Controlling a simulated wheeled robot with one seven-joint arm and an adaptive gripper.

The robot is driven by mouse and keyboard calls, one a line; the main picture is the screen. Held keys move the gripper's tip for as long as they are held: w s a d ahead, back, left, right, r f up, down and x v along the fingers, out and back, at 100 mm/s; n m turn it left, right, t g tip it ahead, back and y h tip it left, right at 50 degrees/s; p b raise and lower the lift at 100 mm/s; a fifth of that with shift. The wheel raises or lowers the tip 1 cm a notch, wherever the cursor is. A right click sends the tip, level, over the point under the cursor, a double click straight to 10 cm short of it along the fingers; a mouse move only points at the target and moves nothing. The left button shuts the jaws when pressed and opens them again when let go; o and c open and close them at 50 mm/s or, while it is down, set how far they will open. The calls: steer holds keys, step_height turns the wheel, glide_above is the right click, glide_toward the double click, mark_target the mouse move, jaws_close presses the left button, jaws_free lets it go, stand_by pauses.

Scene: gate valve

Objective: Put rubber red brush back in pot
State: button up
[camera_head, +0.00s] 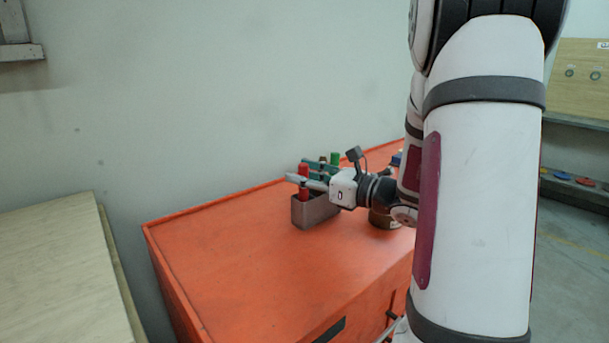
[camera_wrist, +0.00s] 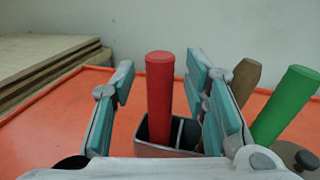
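The red brush handle (camera_head: 303,170) stands upright in the grey metal pot (camera_head: 315,210) on the orange cabinet. In the wrist view the red handle (camera_wrist: 160,95) rises from one compartment of the divided pot (camera_wrist: 150,151); its bristle end is hidden. My gripper (camera_head: 308,174) is over the pot. In the wrist view its teal-padded fingers (camera_wrist: 161,82) are apart, one on each side of the red handle, with a visible gap on both sides.
A green handle (camera_wrist: 285,105) and a brown handle (camera_wrist: 244,81) lean to the right of my right finger; their lower ends are hidden. A brown round container (camera_head: 384,216) stands right of the pot. The orange cabinet top (camera_head: 230,240) is clear at left.

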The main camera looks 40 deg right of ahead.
steer(key=v, duration=1.2)
steer(key=s+a+r+n+g+y+p, duration=0.1)
steer(key=s+a+n+g+y+p, duration=0.15)
steer(key=a+n+g, duration=0.75)
steer(key=s+a+r+n+g+y+p, duration=0.15)
steer(key=s+a+n, duration=0.35)
steer(key=a, duration=1)
steer(key=s+r+n+g+h+p, duration=0.1)
steer(key=s+r+n+h+p, duration=0.1)
steer(key=s+n+h, duration=0.7)
steer(key=n+p, duration=0.1)
steer(key=n, duration=0.7)
steer(key=shift+s+n, duration=0.3)
steer(key=shift+s, duration=0.05)
steer(key=shift+g, duration=0.25)
